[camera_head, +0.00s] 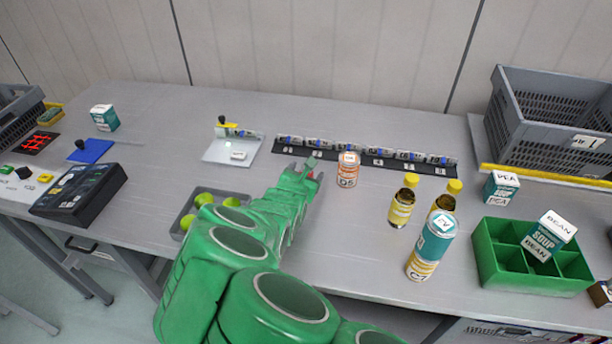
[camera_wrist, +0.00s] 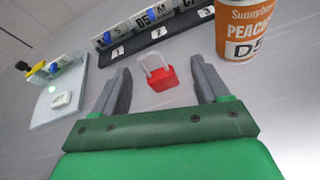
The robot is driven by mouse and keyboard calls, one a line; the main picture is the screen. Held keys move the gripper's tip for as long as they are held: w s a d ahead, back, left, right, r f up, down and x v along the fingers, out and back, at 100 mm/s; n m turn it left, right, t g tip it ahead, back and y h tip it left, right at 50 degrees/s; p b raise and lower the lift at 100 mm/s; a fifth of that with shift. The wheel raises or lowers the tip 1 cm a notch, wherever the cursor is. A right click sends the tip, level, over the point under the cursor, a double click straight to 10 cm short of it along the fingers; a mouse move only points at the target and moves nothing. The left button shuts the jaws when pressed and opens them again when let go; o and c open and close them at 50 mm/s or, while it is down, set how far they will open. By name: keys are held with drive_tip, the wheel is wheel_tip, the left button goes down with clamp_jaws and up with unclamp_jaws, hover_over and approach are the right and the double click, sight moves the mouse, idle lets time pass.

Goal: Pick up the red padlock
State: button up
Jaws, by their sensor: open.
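The red padlock (camera_wrist: 161,78) lies on the grey table in the wrist view, its pale shackle pointing away from my gripper. My gripper (camera_wrist: 160,82) is open, with one grey finger on each side of the padlock and a gap to it on both sides. In the head view my green arm reaches over the table and my gripper (camera_head: 308,176) is beside the orange-labelled can. Only a small red bit of the padlock (camera_head: 311,175) shows there between the fingers. I cannot tell the height of the fingers above the table.
The orange-labelled can (camera_head: 348,170) stands close right of my gripper; it also shows in the wrist view (camera_wrist: 243,30). A black numbered rack (camera_head: 364,159) lies just behind. A white board (camera_head: 232,147) is at the back left. A grey bin (camera_head: 186,215) of green balls sits near my arm.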

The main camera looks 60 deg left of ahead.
drive_tip(key=f+n, duration=0.1)
drive_tip(key=s+f+n, duration=0.1)
drive_tip(key=n, duration=0.1)
drive_tip(key=shift+s+d+f+g, duration=0.1)
drive_tip(key=shift+s+f+g, duration=0.1)
drive_tip(key=shift+g, duration=0.1)
drive_tip(key=shift+x, duration=2.5)
drive_tip(key=shift+r, duration=0.1)
drive_tip(key=c, duration=1.1)
